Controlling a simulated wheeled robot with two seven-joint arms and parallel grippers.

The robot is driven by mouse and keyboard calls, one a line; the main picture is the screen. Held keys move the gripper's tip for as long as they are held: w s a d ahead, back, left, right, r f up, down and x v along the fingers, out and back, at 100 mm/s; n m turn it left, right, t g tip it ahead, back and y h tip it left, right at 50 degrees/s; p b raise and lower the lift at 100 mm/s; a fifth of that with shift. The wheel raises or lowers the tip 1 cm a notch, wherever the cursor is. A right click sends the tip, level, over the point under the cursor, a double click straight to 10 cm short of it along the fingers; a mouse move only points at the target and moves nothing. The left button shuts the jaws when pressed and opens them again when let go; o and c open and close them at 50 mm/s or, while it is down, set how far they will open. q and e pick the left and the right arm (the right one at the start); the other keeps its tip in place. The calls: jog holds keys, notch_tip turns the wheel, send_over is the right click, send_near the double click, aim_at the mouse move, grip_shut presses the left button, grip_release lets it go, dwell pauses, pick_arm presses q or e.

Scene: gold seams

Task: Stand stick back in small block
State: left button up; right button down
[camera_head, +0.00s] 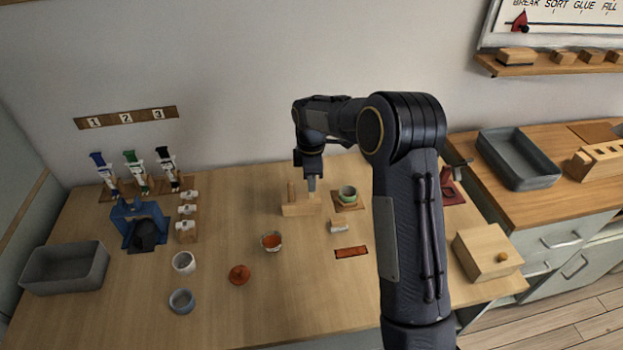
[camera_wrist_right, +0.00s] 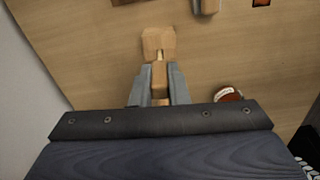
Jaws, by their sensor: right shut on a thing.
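My right gripper (camera_head: 311,182) points down at the back middle of the table, over the right part of a small light wooden block (camera_head: 297,210). It is shut on a slim wooden stick (camera_wrist_right: 158,78), which shows between the two grey fingers in the right wrist view. The small block also shows there, just beyond the fingertips (camera_wrist_right: 158,42). The stick's pale lower end meets the block in that picture; I cannot tell whether it is in a hole. My left gripper is not in view.
A wooden box (camera_head: 487,252) stands at the right.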

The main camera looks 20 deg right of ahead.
jog(key=shift+f, duration=0.25)
dwell(0.4)
jog(key=c, duration=1.3)
grip_release()
jog(key=shift+r, duration=0.1)
jog(key=shift+r+p, duration=1.95)
jog(key=shift+r, duration=0.5)
jog(key=shift+r, duration=0.1)
